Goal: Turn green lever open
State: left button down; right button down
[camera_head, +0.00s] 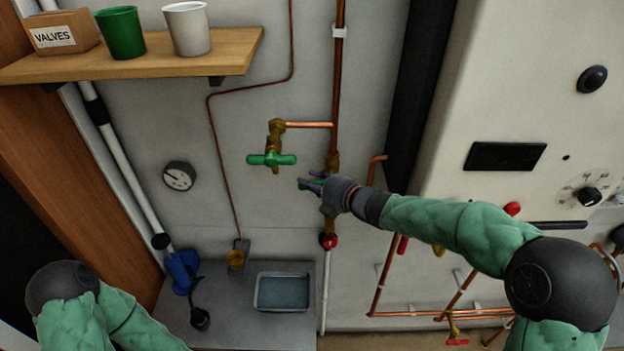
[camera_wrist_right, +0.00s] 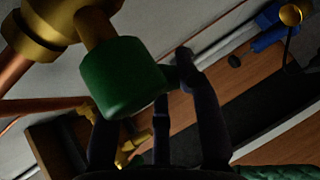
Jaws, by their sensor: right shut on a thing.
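The green lever (camera_head: 304,187) is mostly hidden by my right gripper (camera_head: 313,181) in the head view. It sits beside the vertical copper pipe, below a brass fitting. In the right wrist view, a rounded green handle end (camera_wrist_right: 122,78) joins a brass valve body (camera_wrist_right: 45,30) close to the camera. My right gripper's dark fingers (camera_wrist_right: 150,110) are around the green part and shut on it; their exact contact is partly hidden. My left arm shows at the lower left of the head view, but its gripper is out of view.
A green-handled tap (camera_head: 271,159) is just left of the gripper. A red valve (camera_head: 328,240) sits below it. The boiler casing (camera_head: 480,110) stands to the right. A shelf (camera_head: 140,58) holds cups and a box. A tray (camera_head: 283,291) stands on the counter below.

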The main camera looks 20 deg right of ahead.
jog(key=shift+d+f+n+g+h+p, duration=0.2)
jog(key=shift+f+n+g+h+p, duration=0.6)
jog(key=shift+h, duration=0.4)
jog(key=shift+s+d+f+n+g+h+p, duration=0.2)
jog(key=shift+d+f+n+g+h+p, duration=0.45)
jog(key=shift+h, duration=0.8)
jog(key=shift+s+d+f+n+g+h+p, duration=0.1)
jog(key=shift+s+d+f+n+g+h, duration=0.25)
jog(key=shift+d+n+h, duration=0.7)
jog(key=shift+s+d+f+n+g+h+p, duration=0.1)
jog(key=shift+d+f+n+g+h+p, duration=0.65)
jog(key=shift+h, duration=1.05)
jog(key=shift+a+r+b, duration=0.1)
jog(key=shift+a+b, duration=0.15)
jog(key=shift+b, duration=0.1)
jog(key=c, duration=0.8)
grip_release()
jog(key=shift+c, duration=0.2)
jog(key=v, duration=1.2)
jog(key=shift+s, duration=0.15)
